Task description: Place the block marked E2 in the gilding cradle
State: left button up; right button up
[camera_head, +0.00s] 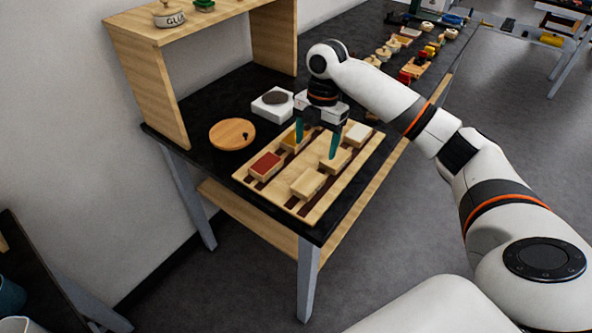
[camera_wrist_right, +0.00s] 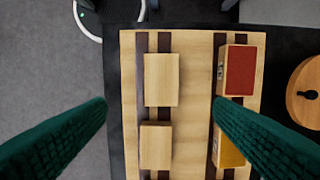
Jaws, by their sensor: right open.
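A wooden board (camera_head: 281,189) with dark strips lies on the black tabletop and carries several blocks. A red-topped block (camera_head: 265,165) and a yellow-topped block (camera_head: 291,139) stand on one side; two plain wooden blocks (camera_head: 308,183) (camera_head: 335,160) and a white-topped block (camera_head: 357,135) also show. In the right wrist view the red block (camera_wrist_right: 240,70) and yellow block (camera_wrist_right: 229,150) have small side labels, too small to read; I cannot tell which is E2. My right gripper (camera_head: 317,146) is open and empty above the board, fingers pointing down. I cannot surely identify the gilding cradle.
A white square piece with a dark round top (camera_head: 272,103) stands behind the board. A round wooden lid (camera_head: 232,134) lies to its left. A wooden shelf (camera_head: 146,90) stands at the left. Many small objects (camera_head: 415,62) lie further along the bench.

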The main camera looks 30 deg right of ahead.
jog(key=p, duration=0.1)
send_over(309, 181)
jog(key=d, duration=0.1)
notch_tip(309, 181, down, 5)
jog(key=shift+s+d+f, duration=0.1)
jog(key=shift+s+d, duration=0.05)
jog(key=shift+f, duration=0.35)
jog(key=f+p, duration=0.1)
jog(key=f, duration=0.1)
jog(key=a+f, duration=0.1)
jog(key=f, duration=0.1)
jog(key=shift+a+f+p, duration=0.1)
jog(key=shift+f+p, duration=0.3)
jog(key=shift+f, duration=0.3)
pick_arm(q)
jog(key=s+r, duration=0.2)
jog(key=shift+r, duration=0.4)
jog(key=shift+r, duration=0.15)
pick_arm(e)
jog(key=shift+f, duration=0.3)
